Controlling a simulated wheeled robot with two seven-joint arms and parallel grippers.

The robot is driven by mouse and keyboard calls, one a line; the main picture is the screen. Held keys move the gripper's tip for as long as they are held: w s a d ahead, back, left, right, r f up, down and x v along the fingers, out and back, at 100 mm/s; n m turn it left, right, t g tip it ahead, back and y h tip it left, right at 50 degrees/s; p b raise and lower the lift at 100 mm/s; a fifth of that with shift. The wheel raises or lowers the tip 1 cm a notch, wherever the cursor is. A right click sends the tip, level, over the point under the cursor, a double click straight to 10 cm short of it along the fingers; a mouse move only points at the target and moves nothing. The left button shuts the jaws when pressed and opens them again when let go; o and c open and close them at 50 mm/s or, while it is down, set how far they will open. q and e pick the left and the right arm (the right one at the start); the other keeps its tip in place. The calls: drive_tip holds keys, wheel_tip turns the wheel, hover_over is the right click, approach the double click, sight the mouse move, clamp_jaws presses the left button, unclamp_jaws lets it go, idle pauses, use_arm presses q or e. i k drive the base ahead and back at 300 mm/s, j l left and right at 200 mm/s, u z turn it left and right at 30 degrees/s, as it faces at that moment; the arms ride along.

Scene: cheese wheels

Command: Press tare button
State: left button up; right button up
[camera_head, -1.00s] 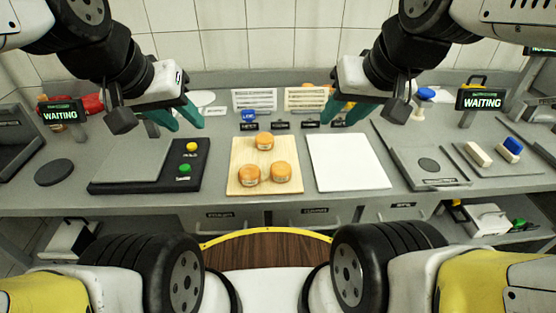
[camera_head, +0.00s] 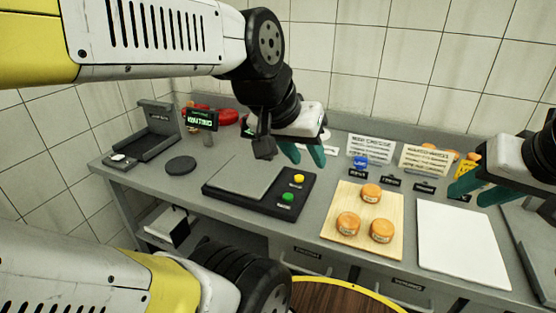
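The scale (camera_head: 222,196) is a dark base with a grey plate. On its right part sit a yellow button (camera_head: 299,178) and a green button (camera_head: 288,196). The small labels by the buttons are too small to read, so I cannot tell which is tare. My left gripper (camera_head: 305,156) has teal fingers spread apart and empty. It appears just above and behind the yellow button in the picture, apart from it. My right gripper (camera_head: 478,193) is at the right edge, fingers apart and empty, above the back of the white board.
A wooden board (camera_head: 340,227) with three orange cheese wheels (camera_head: 370,193) lies right of the scale. The white board (camera_head: 460,242) is further right. A lit display (camera_head: 201,119), a dark disc (camera_head: 181,165) and a black tray (camera_head: 155,139) stand left. Signs (camera_head: 370,149) and a blue object (camera_head: 361,161) are behind.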

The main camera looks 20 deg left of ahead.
sight(287, 197)
drive_tip(key=k+u, duration=0.1)
drive_tip(key=u, duration=0.9)
